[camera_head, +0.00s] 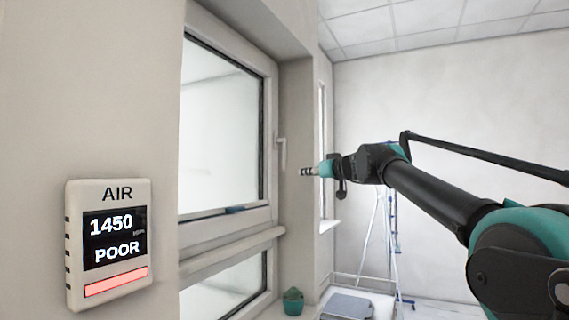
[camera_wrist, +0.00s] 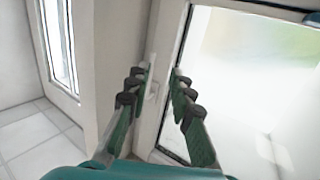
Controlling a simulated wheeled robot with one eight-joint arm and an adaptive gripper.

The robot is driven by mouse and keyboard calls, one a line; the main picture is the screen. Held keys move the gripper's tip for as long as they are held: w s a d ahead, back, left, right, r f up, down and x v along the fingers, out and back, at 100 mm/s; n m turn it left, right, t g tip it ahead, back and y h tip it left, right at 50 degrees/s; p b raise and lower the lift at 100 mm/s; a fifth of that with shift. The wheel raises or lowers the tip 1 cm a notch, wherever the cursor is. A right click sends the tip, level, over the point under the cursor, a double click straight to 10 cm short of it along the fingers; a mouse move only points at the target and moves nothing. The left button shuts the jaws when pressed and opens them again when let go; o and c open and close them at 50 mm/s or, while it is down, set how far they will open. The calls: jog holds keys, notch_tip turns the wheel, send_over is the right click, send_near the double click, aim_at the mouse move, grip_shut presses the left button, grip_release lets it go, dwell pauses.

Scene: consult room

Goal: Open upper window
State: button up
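The upper window (camera_head: 225,130) is in the left half of the head view, a white-framed sash that looks shut in its frame. Its pale handle (camera_head: 282,153) is on the right side of the sash, with the lever hanging down. My gripper (camera_head: 308,171) is to the right of the handle in the head view, pointing towards the window. In the wrist view my gripper (camera_wrist: 158,80) is open, and the handle (camera_wrist: 152,84) shows between its fingers. I see no clear contact, and the gap in depth is hard to judge. The window pane also shows there (camera_wrist: 240,80).
A white air monitor (camera_head: 110,245) reading 1450 POOR is on the wall at left. A lower window (camera_head: 225,290) is below. A green potted cactus (camera_head: 292,301) is under the handle. A ladder (camera_head: 390,245) and another narrow window (camera_head: 322,150) are farther back.

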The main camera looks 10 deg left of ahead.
jog(key=t, duration=0.1)
send_near(285, 158)
jog(key=x, duration=1)
jog(key=shift+w+a, duration=0.2)
jog(key=shift+w, duration=0.1)
jog(key=shift+c, duration=0.5)
grip_shut()
